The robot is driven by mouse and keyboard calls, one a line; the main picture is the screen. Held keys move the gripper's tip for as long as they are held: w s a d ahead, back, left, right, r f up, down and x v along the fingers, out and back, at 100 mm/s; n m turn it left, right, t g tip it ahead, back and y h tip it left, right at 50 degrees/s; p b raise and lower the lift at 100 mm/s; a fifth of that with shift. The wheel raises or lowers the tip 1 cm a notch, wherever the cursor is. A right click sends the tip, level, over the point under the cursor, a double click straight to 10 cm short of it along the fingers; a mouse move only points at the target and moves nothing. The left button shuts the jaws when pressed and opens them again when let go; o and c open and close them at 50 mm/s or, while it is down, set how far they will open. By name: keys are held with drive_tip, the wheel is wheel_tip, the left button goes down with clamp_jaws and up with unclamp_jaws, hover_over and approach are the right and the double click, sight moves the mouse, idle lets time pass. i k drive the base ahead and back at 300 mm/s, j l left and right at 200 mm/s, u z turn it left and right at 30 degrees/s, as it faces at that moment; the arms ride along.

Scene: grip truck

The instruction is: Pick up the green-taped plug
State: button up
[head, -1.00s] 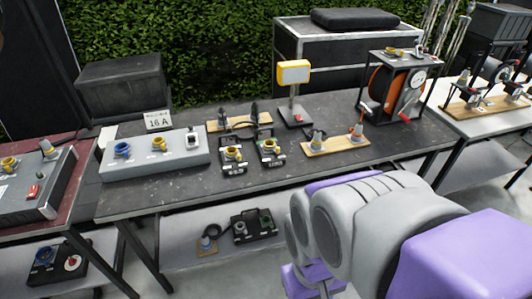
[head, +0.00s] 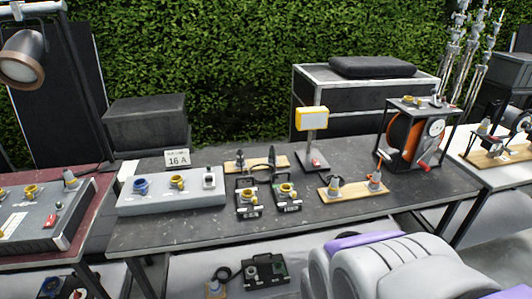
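No plug shows a clear green tape at this size. Two grey plugs, a left one (head: 334,186) and a right one (head: 375,179), stand on a light wooden board (head: 354,192) at the front right of the dark table. Two dark plugs, one on the left (head: 240,157) and one on the right (head: 271,156), stand on another wooden board (head: 232,167) behind the black boxes. A little green shows on the right black box (head: 287,203), which has a yellow socket. My gripper is not in view; grey and purple parts of my arm fill the bottom right.
A grey socket panel (head: 150,204) with a "16 A" sign (head: 178,158) is on the left of the table (head: 300,222). A left black box (head: 247,210), a yellow-headed stand (head: 312,119) and an orange cable reel (head: 400,133) share it. The right front tabletop is clear.

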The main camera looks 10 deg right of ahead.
sight(272, 155)
drive_tip(key=i+j, duration=0.15)
drive_tip(key=i, duration=0.3)
drive_tip(key=i+j, duration=0.2)
drive_tip(key=i, duration=0.2)
drive_tip(key=i+j, duration=0.15)
drive_tip(key=i, duration=0.3)
